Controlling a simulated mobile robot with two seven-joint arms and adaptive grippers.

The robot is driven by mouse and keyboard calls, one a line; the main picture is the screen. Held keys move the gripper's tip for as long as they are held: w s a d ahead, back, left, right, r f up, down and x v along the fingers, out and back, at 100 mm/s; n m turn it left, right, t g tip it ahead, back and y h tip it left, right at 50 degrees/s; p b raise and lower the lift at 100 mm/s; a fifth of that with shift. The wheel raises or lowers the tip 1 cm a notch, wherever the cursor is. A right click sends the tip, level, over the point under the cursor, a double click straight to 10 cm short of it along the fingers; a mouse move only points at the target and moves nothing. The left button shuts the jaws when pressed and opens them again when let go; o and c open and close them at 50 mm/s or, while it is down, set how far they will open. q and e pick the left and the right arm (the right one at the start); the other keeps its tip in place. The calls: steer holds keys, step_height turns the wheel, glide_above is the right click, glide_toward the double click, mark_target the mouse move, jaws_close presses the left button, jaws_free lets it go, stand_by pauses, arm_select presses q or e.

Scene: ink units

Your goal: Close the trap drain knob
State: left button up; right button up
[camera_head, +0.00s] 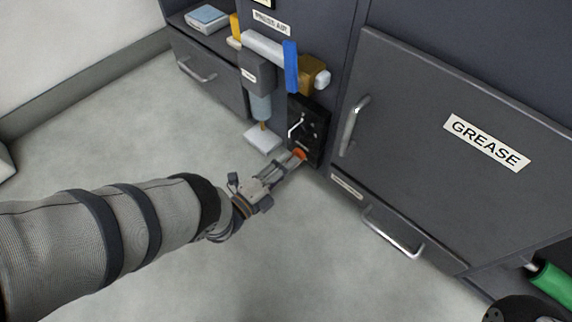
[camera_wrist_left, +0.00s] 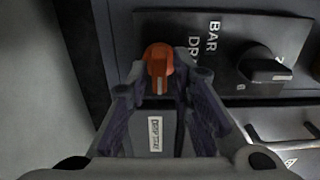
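The trap drain knob is an orange-red knob (camera_head: 299,154) low on the black panel (camera_head: 308,128) in the head view. In the left wrist view the knob (camera_wrist_left: 158,58) points toward me, with a pale mark on its front. My left gripper (camera_head: 294,160) reaches it from the lower left. In the left wrist view the gripper (camera_wrist_left: 160,75) has one fingertip on each side of the knob, close against it, so it looks shut on the knob. Contact itself is partly hidden. My right gripper does not show clearly in either view.
A black knob (camera_wrist_left: 262,66) sits right of the orange one. A labelled drip tray front (camera_wrist_left: 155,134) lies below. Above are a blue lever (camera_head: 290,66) and a grey-blue cylinder (camera_head: 261,106). A GREASE cabinet (camera_head: 420,110) stands right.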

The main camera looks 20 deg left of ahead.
arm_select(q)
jaws_close()
steer(key=shift+n, duration=8.9)
